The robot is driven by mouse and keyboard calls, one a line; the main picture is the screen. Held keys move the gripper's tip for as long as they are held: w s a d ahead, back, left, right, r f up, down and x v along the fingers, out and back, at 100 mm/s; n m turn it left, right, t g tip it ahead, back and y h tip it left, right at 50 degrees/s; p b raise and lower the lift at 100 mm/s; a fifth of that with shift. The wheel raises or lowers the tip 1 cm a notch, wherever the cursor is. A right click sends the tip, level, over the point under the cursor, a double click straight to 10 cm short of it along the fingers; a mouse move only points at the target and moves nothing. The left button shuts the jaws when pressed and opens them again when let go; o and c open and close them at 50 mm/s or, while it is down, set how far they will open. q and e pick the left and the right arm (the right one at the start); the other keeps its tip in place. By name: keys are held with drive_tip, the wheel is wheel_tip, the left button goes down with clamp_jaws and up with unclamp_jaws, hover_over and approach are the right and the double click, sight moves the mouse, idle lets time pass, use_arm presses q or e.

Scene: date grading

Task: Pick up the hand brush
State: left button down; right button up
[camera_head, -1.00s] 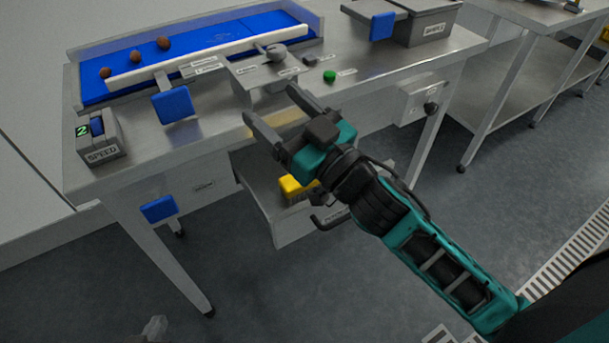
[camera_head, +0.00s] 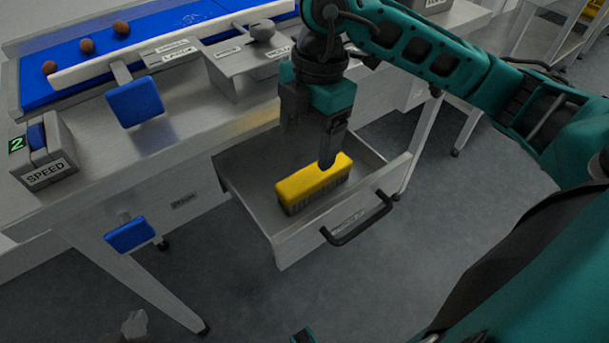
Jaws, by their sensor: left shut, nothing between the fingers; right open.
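The hand brush (camera_head: 308,184) has a yellow block top and dark bristles facing down. It lies in the open drawer (camera_head: 286,246) under the bench. My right gripper (camera_head: 312,146) points down over the brush, open. Its nearer finger overlaps the brush's rear right part in the picture; the other finger shows further left, at the back of the drawer. I cannot tell whether either finger touches the brush. My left gripper (camera_head: 134,325) only just shows at the bottom edge, low and left, shut and empty, well away from the drawer.
The drawer's front has a dark handle (camera_head: 358,220). Above is the steel bench with a blue belt (camera_head: 190,18), several dates, a blue paddle (camera_head: 135,101) and a SPEED box (camera_head: 44,155). A blue pad (camera_head: 130,235) sits by the bench leg. The floor in front is clear.

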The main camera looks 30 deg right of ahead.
sight(317, 176)
drive_tip(key=shift+m+h, duration=0.6)
drive_tip(key=shift+h, duration=0.2)
drive_tip(key=d+f, duration=0.1)
drive_tip(key=f, duration=0.1)
drive_tip(key=d+f+b, duration=0.1)
drive_tip(key=f, duration=0.1)
drive_tip(key=w+d+f, duration=0.1)
drive_tip(key=f, duration=0.2)
drive_tip(key=shift+b, duration=0.4)
drive_tip(key=f+b, duration=0.1)
drive_tip(key=f, duration=0.4)
drive_tip(key=shift+a+f, duration=0.2)
drive_tip(key=shift+c, duration=0.4)
drive_tip(key=c, duration=1)
drive_tip(key=shift+c, duration=0.2)
drive_tip(key=shift+r, duration=0.15)
